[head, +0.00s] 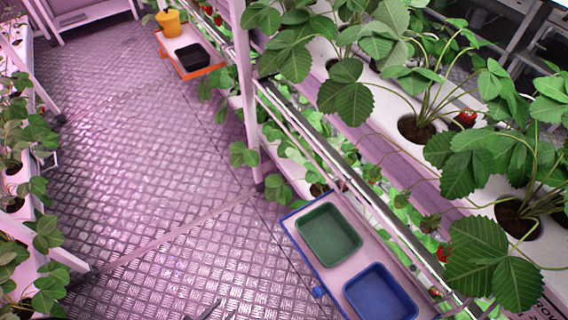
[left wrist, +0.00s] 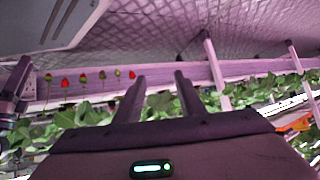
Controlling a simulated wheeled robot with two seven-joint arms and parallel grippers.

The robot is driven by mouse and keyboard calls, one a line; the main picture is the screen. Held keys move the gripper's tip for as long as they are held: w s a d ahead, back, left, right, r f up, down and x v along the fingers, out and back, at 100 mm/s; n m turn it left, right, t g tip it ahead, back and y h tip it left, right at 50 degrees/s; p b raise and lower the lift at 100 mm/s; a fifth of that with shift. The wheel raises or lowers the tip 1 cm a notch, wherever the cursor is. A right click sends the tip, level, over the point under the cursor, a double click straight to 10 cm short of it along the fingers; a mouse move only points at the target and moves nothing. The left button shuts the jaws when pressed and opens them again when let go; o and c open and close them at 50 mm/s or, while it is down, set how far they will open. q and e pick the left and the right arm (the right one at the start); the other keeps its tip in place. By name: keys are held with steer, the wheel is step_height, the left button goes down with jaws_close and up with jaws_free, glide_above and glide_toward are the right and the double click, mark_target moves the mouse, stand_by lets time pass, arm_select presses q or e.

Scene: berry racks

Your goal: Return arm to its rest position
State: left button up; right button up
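My left gripper (head: 213,311) only just shows at the bottom edge of the head view, over the metal floor; most of the arm is out of frame. In the left wrist view its two dark fingers (left wrist: 159,84) stand apart with nothing between them. It is open and empty, clear of the plants and bins. My right gripper is in neither view.
A blue-edged tray (head: 307,259) with a green bin (head: 329,234) and a blue bin (head: 380,293) is at lower right. Strawberry racks (head: 375,123) line the right, more plants the left. An orange-edged tray (head: 172,43) is far back. The floor (head: 150,180) is free.

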arm_select(q)
steer(key=s+a+f+n+g+y, duration=0.1)
steer(key=s+f+n+g+y, duration=0.1)
steer(key=s+f, duration=0.3)
steer(key=s+a+f+n+g+y, duration=0.1)
steer(key=s+f, duration=0.4)
steer(key=f, duration=0.8)
steer(key=n+g+y, duration=0.1)
steer(key=g, duration=0.1)
steer(key=shift+s+g, duration=0.3)
steer(key=shift+g, duration=0.1)
